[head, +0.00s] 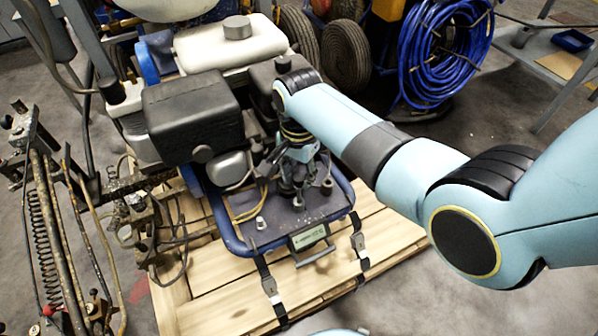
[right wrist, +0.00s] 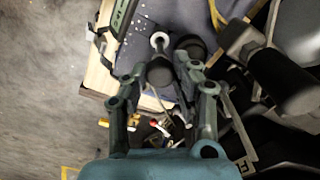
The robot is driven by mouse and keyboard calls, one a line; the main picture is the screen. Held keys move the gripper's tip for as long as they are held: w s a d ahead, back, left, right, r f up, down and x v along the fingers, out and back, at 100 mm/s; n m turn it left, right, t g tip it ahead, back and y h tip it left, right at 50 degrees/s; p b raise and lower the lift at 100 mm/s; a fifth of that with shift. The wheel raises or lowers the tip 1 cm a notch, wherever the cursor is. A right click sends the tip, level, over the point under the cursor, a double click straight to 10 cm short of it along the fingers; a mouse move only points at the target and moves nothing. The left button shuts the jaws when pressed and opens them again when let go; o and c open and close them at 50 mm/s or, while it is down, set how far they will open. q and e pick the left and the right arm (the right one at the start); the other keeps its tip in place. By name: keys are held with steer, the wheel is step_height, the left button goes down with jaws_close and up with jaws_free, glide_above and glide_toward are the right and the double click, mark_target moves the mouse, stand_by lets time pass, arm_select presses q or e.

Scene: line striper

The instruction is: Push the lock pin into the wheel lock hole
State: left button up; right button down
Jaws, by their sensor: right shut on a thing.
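My right gripper (head: 297,178) is over the blue-rimmed deck of the line striper (head: 222,228) in the head view, partly hidden by its own wrist. In the right wrist view its two fingers (right wrist: 162,70) are closed around a dark knob (right wrist: 160,73), which looks like the lock pin's head. A small pale round part (right wrist: 158,40) shows just past the knob. The pin's shaft is hard to make out. I cannot make out the wheel lock hole in either view. My left gripper is not in view.
The striper stands on a wooden pallet (head: 215,300) with black straps (head: 268,284). A black engine cover (head: 192,112) is left of my right gripper. A spring frame (head: 47,235) stands at left. A blue hose coil (head: 445,50) hangs behind. Floor at lower right is clear.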

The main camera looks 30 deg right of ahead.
mark_target(299, 198)
steer(key=shift+f+b, duration=0.45)
steer(key=shift+f, duration=0.5)
stand_by(0.8)
steer(key=shift+p, duration=0.3)
stand_by(0.5)
steer(key=shift+f+b, duration=0.8)
steer(key=shift+f, duration=0.7)
steer(key=shift+p, duration=0.5)
stand_by(1.0)
steer(key=shift+f+b, duration=0.45)
steer(key=shift+f, duration=0.2)
steer(key=c, duration=0.9)
jaws_free()
steer(key=shift+c, duration=0.2)
steer(key=shift+o, duration=0.2)
steer(key=shift+o, duration=1.4)
